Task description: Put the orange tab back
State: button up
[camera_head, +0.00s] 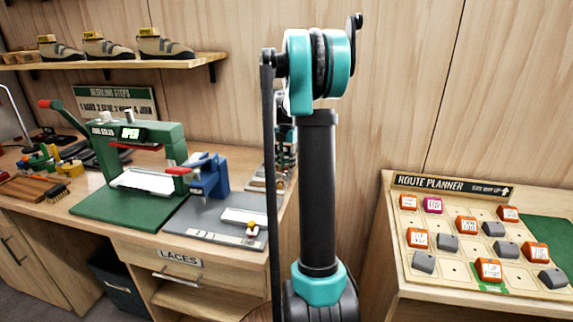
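The route planner board (398,274) slopes at the right, with several orange tabs on it. One orange tab (488,270) is near the front edge, with a green patch (490,287) showing just below it. Other orange tabs stand at the upper left (409,202), left (416,238), middle (466,225), top right (507,214) and right (536,252). I cannot tell which one the task means. A pink tab (432,205) and several grey tabs (447,243) share the board. My arm rises in the middle; my gripper is not clearly visible.
A workbench at the left holds a green press (158,140) with a red lever, a blue clamp tool (210,175) and a grey mat (190,222). A shelf (110,60) with shoes hangs above. My arm blocks the centre.

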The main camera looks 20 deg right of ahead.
jog(key=shift+o, duration=0.4)
notch_tip(320, 180, up, 12)
jog(key=shift+r, duration=0.2)
dwell(0.6)
